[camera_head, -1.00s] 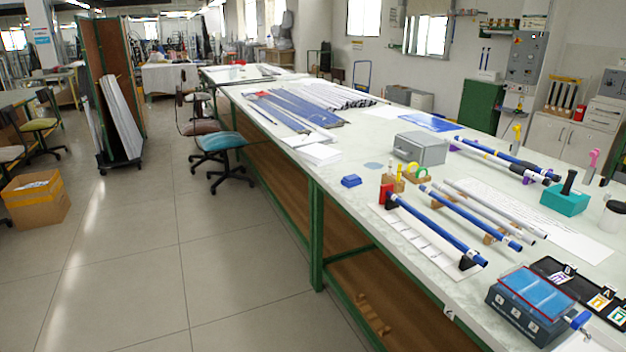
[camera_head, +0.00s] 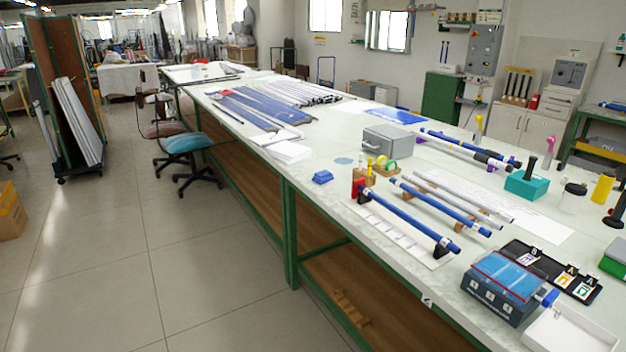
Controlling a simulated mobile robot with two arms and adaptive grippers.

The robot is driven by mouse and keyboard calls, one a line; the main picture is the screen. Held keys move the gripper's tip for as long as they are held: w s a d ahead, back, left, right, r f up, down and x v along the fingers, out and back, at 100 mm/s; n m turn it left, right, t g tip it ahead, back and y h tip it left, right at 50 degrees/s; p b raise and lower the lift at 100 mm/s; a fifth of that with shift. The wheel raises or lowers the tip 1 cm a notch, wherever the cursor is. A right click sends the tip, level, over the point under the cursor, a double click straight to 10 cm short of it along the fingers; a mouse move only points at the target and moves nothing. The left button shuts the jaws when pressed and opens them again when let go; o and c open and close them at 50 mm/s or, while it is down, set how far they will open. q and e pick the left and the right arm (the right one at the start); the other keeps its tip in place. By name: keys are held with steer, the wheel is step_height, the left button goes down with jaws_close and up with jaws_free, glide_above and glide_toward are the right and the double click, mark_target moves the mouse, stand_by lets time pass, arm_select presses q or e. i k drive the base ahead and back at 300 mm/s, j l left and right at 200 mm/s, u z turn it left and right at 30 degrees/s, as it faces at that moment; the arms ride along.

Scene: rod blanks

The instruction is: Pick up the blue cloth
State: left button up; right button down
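A small folded-looking blue thing (camera_head: 322,176), which may be the blue cloth, lies on the near long table (camera_head: 330,205), close to its left edge. A flat blue sheet (camera_head: 396,116) lies farther back, behind the grey box (camera_head: 388,140); I cannot tell whether it is cloth or paper. A flat pale blue round patch (camera_head: 342,161) lies between the small blue thing and the grey box. Neither of my grippers is in view.
Blue rods (camera_head: 405,218) rest on holders right of the small blue thing. A blue case (camera_head: 500,287) and a white tray (camera_head: 570,332) are at the near right. A chair (camera_head: 185,145) stands beside the table. The floor (camera_head: 110,280) at left is open.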

mark_target(321, 177)
steer(key=i+j+z, duration=0.4)
steer(key=i+j, duration=0.85)
steer(key=j, duration=0.15)
